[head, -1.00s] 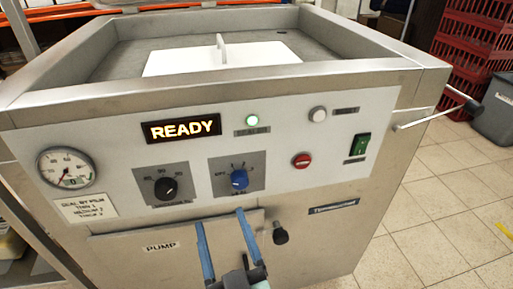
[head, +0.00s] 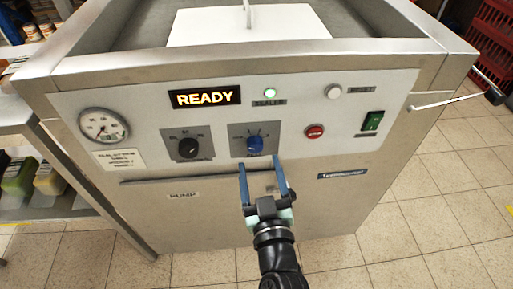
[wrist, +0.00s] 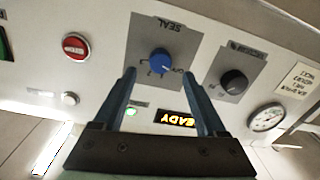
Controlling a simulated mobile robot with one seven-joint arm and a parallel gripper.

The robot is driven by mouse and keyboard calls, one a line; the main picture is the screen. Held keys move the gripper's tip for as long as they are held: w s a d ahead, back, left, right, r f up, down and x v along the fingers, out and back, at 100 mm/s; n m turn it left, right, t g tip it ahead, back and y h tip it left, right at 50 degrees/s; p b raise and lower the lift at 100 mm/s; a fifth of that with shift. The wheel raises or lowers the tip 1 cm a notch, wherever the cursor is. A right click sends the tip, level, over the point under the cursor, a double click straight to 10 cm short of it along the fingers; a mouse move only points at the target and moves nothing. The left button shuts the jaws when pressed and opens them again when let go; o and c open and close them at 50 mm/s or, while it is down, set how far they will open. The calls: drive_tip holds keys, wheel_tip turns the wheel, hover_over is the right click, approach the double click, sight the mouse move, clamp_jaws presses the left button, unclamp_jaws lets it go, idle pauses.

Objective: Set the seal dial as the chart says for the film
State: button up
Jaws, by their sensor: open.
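The seal dial (head: 255,145) is a blue knob on a grey plate on the machine's front panel. It also shows in the wrist view (wrist: 160,62), under the printed word SEAL, turned upside down there. My gripper (head: 260,161) is open, its two blue fingers just below the dial in the head view. In the wrist view the fingertips (wrist: 159,74) stand either side of the dial; contact cannot be told. The chart (head: 118,160) is a pale label below the gauge; its text is blurred now. In the earlier head view it reads seal by film: thin 1, medium 2, thick 3.
A black dial (head: 188,147) sits left of the seal dial. A red button (head: 314,131) and a green switch (head: 372,121) are to its right. The display (head: 205,98) reads READY beside a lit green lamp (head: 270,94). A pressure gauge (head: 103,126) is at far left.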

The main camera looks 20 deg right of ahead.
sight(256, 149)
drive_tip(key=shift+x, duration=2.65)
clamp_jaws()
